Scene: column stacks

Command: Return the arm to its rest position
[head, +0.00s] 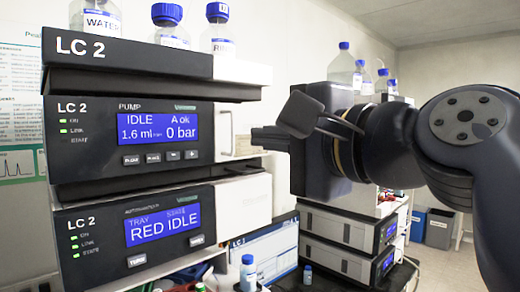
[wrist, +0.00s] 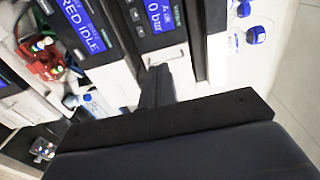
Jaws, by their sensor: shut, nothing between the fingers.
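My gripper (head: 262,138) is shut and empty. In the head view its fingers point left, close to the right side of the LC 2 pump module (head: 150,142). I cannot tell whether they touch it. In the wrist view the shut fingers (wrist: 157,84) point up toward the pale side edge of the stack. My dark arm comes in from the right of the head view and hides part of the second stack behind it.
Under the pump is the LC 2 autosampler (head: 150,240), showing "RED IDLE". Capped bottles (head: 172,28) stand on top. A second stack (head: 345,245) stands behind my arm. A small blue-capped bottle (head: 248,272) stands low between the stacks. Bins (head: 438,228) are at the far right.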

